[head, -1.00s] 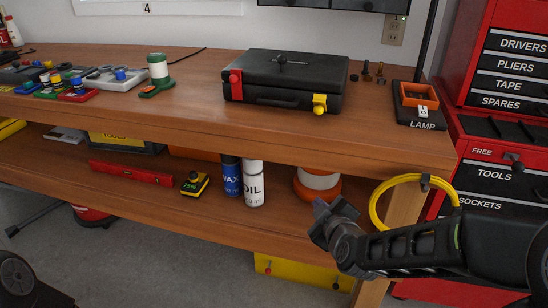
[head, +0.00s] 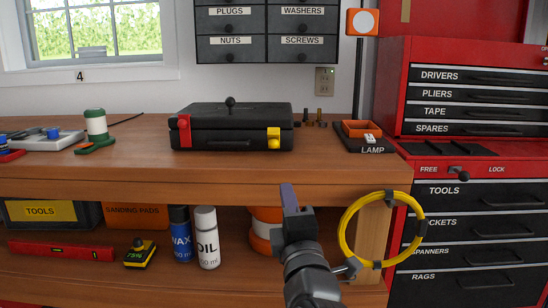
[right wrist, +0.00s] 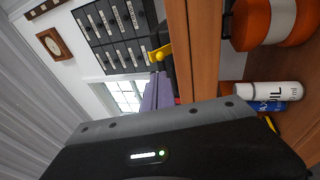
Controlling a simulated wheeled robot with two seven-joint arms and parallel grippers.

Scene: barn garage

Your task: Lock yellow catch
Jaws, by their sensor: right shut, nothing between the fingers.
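The black case (head: 232,122) lies closed on the wooden workbench. A red catch (head: 184,131) is on its front left and the yellow catch (head: 273,138) on its front right. In the right wrist view the yellow catch (right wrist: 160,53) shows at the bench edge. I cannot tell from these views exactly how the yellow catch is set. My right gripper (head: 289,199) is shut and empty, in front of the bench edge, below and apart from the yellow catch. Its fingers (right wrist: 157,92) also show in the right wrist view. My left gripper is not in view.
A lamp base (head: 372,146) with an orange tray stands right of the case, with small bolts between. A yellow hose coil (head: 346,236) hangs at the bench's right end. The oil can (head: 207,238) stands on the lower shelf. The bench top before the case is clear.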

